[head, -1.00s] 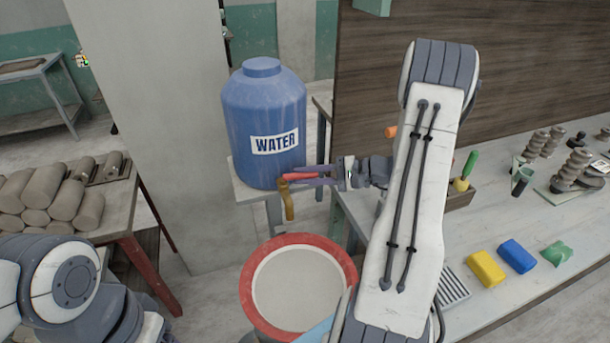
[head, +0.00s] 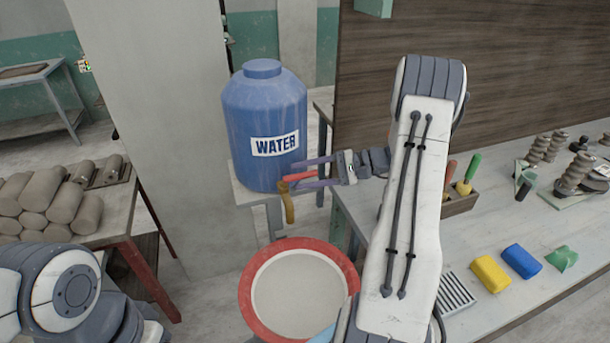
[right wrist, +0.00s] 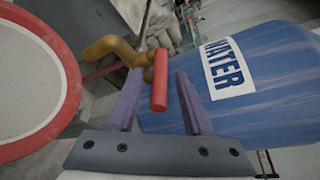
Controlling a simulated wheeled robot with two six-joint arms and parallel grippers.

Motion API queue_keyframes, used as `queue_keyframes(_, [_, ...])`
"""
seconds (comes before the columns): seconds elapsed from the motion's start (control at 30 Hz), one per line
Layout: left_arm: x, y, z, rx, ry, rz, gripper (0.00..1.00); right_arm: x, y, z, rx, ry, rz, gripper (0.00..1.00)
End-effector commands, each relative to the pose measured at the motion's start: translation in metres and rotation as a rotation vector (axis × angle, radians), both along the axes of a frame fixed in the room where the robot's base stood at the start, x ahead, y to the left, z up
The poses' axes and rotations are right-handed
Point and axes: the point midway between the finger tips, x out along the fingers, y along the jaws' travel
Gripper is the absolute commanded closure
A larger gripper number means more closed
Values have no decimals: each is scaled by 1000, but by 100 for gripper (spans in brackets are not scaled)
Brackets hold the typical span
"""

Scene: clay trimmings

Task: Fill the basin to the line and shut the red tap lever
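The blue water barrel (head: 264,110) stands on a small stand with a brass tap (head: 289,206) low on its side. The red tap lever (head: 299,177) sticks out toward my right gripper (head: 318,174). That gripper is open, with one finger on each side of the lever. In the right wrist view the lever (right wrist: 160,85) lies between the spread fingers, with a gap on both sides. The red-rimmed basin (head: 246,290) is below the tap. Its inside looks plain grey; I cannot make out a line, a water level or a stream. My left gripper is out of view.
A workbench (head: 390,240) on the right holds a yellow block (head: 489,273), a blue block (head: 520,260), a green piece (head: 561,257) and a tool box (head: 461,203). Clay rolls (head: 45,190) lie on a table at left. My right arm hides part of the bench.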

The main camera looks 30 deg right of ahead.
Motion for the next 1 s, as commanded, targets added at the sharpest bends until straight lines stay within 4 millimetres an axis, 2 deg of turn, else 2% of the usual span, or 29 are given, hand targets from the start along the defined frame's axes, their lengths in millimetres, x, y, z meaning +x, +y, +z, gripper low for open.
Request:
queue_keyframes(0.27, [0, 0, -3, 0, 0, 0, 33, -3, -5, 0, 0, -2, -2, 49])
queue_keyframes(0.7, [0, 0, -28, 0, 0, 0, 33, -45, -71, 16, -1, -1, -3, 49])
queue_keyframes(0.83, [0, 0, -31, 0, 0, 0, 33, -52, -82, 20, -1, -1, -1, 49])
queue_keyframes(1.0, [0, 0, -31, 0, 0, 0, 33, -56, -87, 22, 0, 1, -1, 49])
